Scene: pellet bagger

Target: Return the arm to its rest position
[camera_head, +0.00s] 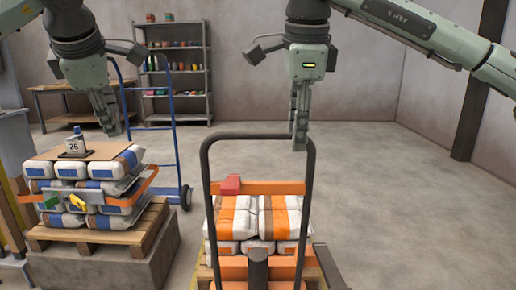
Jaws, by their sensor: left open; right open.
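My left gripper (109,113) hangs at the upper left, fingers pointing down, above and near the right side of the left bag stack. It holds nothing that I can see. My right gripper (299,136) hangs at the upper middle, fingers down, above the orange-banded bags and close to the top of the dark handle frame. It also holds nothing visible. From this angle the fingers of each gripper overlap, and the gap between them is hard to see.
Orange-banded bags (236,217) sit behind a dark handle frame (210,190). A blue hand truck (176,150) and shelf (178,75) stand behind. Floor at right is clear.

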